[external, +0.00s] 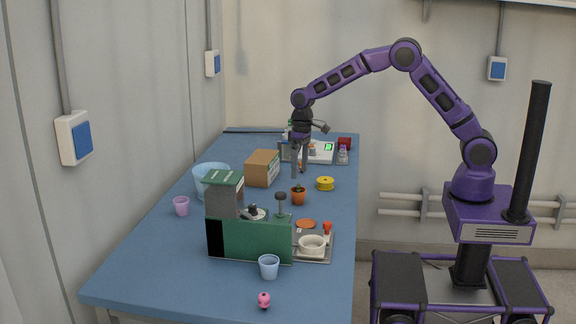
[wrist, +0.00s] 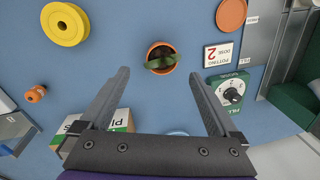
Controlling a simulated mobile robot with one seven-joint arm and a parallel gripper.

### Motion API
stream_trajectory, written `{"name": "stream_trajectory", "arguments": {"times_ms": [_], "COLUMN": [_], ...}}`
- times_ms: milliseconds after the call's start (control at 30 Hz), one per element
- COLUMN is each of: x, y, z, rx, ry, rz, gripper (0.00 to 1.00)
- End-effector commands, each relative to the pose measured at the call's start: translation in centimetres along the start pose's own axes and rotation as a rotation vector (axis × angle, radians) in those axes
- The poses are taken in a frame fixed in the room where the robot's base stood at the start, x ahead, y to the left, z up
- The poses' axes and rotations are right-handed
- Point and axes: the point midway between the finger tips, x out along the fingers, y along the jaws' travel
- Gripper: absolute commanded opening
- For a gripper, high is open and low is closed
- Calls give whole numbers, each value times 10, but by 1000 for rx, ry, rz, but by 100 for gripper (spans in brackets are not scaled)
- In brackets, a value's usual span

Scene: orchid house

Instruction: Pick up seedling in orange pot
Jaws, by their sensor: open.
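The seedling in the orange pot (external: 298,195) stands upright on the blue table, right of the cardboard box. In the wrist view the orange pot (wrist: 162,57) shows from above, with dark green leaves over its opening. My gripper (external: 299,177) is above the table, close to the pot in the external picture. In the wrist view my gripper (wrist: 158,75) is open, its two fingers apart with nothing between them. The pot lies just beyond the fingertips, roughly centred between them.
A yellow spool (external: 325,183) sits right of the pot. A cardboard box (external: 262,168) and a light blue bowl (external: 210,180) stand to the left. A green machine (external: 250,237) with a tray (external: 322,256) stands nearer the camera. Bare table lies around the pot.

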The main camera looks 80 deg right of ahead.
Motion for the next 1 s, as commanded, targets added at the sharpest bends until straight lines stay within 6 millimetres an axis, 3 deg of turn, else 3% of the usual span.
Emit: {"name": "stream_trajectory", "arguments": {"times_ms": [100, 367, 700, 933, 1000], "x": [20, 35, 79, 82, 82], "y": [0, -1, -3, -3, -3], "z": [0, 0, 0, 0, 0], "rx": [-1, -2, -1, -1, -1], "ry": [-1, 0, 0, 2, 2], "rz": [0, 1, 1, 1, 1], "gripper": [96, 96, 96, 96, 85]}}
